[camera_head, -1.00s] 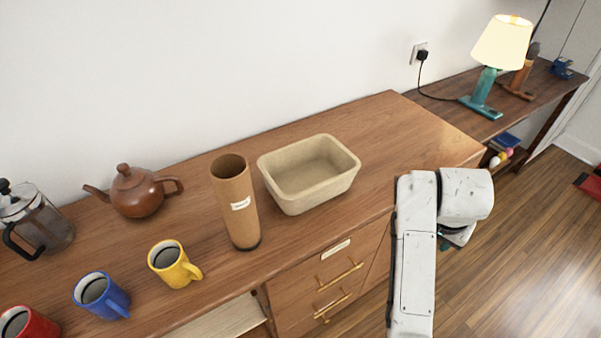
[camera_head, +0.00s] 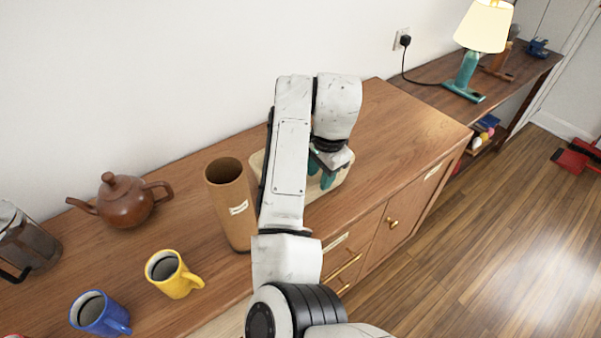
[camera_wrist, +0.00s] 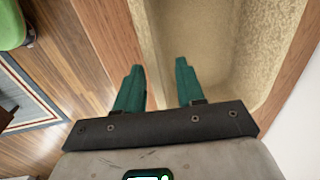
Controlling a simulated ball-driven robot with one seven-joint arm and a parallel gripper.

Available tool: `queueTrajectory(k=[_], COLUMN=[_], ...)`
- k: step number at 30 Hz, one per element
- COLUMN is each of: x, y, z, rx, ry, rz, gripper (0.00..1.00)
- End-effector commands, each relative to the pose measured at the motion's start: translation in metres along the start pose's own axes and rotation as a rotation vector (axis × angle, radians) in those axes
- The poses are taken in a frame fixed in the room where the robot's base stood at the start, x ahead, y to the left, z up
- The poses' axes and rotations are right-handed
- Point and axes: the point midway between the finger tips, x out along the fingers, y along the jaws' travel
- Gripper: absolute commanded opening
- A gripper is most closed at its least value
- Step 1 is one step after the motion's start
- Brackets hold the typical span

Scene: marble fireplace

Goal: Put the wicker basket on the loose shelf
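The wicker basket, a beige open rectangular bin (camera_head: 315,192), stands on the wooden sideboard, mostly hidden behind my arm in the head view. In the wrist view its inside and near wall (camera_wrist: 215,45) show close up. My gripper (camera_head: 325,170) is over the basket with its green fingers pointing down. In the wrist view the fingers (camera_wrist: 158,80) are apart, one on each side of the basket's rim, with no clear contact. A pale board (camera_head: 225,322) shows low in the sideboard's open bay; I cannot tell if it is the loose shelf.
A brown cardboard tube (camera_head: 230,205) stands just left of the basket. A teapot (camera_head: 125,200), a French press (camera_head: 27,240), a yellow mug (camera_head: 170,272) and a blue mug (camera_head: 97,312) stand farther left. A lamp (camera_head: 478,45) is at the back right. The sideboard's right end is clear.

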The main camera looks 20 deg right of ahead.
Motion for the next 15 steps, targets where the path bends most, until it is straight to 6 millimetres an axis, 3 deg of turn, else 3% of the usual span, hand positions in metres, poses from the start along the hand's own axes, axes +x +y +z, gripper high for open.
queueTrajectory(k=[8,15], x=[0.022,0.056], y=[0.002,0.004], z=[-0.002,-0.005], rx=[-0.001,-0.002], ry=[0.000,-0.001], rz=[0.003,0.002], gripper=[0.38,0.38])
